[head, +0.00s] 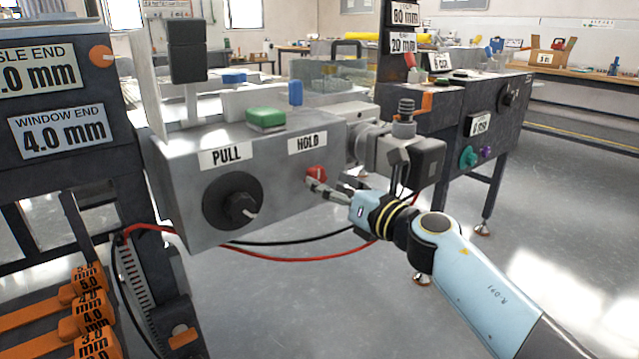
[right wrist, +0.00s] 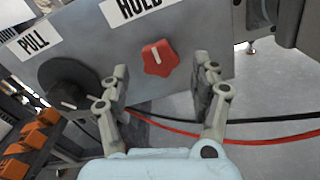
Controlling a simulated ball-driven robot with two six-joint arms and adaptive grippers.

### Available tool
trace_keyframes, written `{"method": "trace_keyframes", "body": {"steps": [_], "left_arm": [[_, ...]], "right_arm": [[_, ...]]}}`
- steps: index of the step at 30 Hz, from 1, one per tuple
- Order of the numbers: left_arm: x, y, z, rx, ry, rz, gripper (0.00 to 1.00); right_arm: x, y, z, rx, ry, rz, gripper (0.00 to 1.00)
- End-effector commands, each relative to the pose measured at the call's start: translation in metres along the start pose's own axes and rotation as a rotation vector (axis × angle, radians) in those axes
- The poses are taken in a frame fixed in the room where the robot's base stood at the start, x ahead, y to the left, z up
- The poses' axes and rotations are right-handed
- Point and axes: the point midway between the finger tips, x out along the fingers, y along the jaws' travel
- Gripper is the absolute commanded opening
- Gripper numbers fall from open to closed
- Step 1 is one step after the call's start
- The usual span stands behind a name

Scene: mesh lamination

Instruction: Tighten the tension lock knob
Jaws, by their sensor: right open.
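The red lobed knob (head: 316,173) sits under the HOLD label on the front of a grey box (head: 280,205). In the right wrist view the red knob (right wrist: 160,58) shows a white mark on its face. My right gripper (head: 318,186) is at the knob in the head view. In the right wrist view its open fingers (right wrist: 163,80) stand on either side of the knob, with gaps to both sides. A black PULL dial (head: 233,203) is to the left on the same face. My left gripper is not in view.
A green button (head: 266,118) and a blue peg (head: 295,92) are on top of the box. Red and black cables (head: 300,255) hang below it. Orange thickness blocks (head: 88,308) are at lower left.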

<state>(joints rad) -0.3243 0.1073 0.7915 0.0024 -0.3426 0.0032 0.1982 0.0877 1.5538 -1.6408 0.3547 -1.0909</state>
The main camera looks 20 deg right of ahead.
Motion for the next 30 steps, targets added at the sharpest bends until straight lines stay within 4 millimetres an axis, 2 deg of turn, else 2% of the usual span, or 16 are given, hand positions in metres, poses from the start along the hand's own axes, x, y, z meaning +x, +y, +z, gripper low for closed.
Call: {"method": "trace_keyframes", "body": {"steps": [3,6,17,30], "left_arm": [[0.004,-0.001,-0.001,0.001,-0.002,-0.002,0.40],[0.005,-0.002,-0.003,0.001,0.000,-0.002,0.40],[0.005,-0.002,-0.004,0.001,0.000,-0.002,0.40],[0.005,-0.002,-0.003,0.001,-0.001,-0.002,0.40]], "right_arm": [[0.020,0.000,-0.002,0.002,0.001,0.000,0.63],[0.030,0.000,-0.002,0.002,0.001,0.000,0.63],[0.036,0.000,-0.001,0.002,0.001,0.000,0.63],[0.035,0.000,-0.001,0.002,0.001,-0.001,0.08]]}}
